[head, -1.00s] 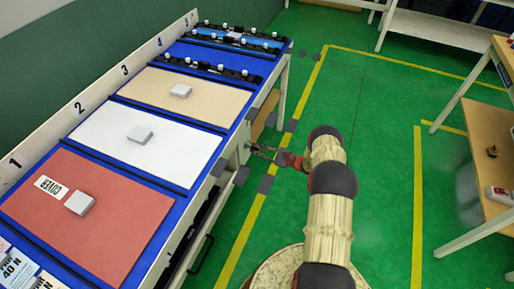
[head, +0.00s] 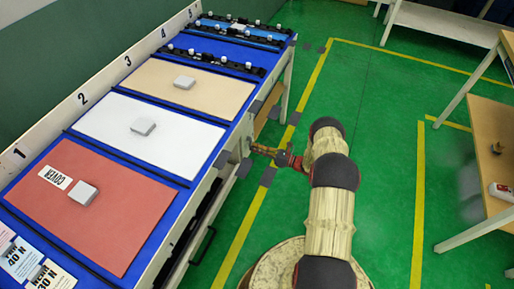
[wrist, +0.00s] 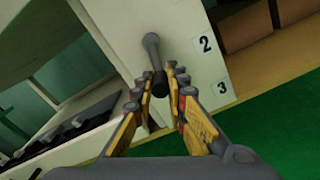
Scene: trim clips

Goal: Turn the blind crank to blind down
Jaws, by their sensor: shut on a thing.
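The blind crank (wrist: 153,52) is a dark grey arm with a rounded top end, set against a pale panel in the wrist view. Its lower end, the handle, runs down between the fingers of my gripper (wrist: 164,78). The fingers are shut on the handle from both sides. In the head view my gripper (head: 262,150) reaches left to the side of the long bench, and the crank there is too small to make out clearly. The blind itself cannot be told in either view.
The blue bench (head: 108,198) carries numbered bays with red, white and tan panels. Labels 2 and 3 (wrist: 206,44) stand right of the crank. Open green floor (head: 384,150) lies right of my arm. A wooden table (head: 490,150) stands at the far right.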

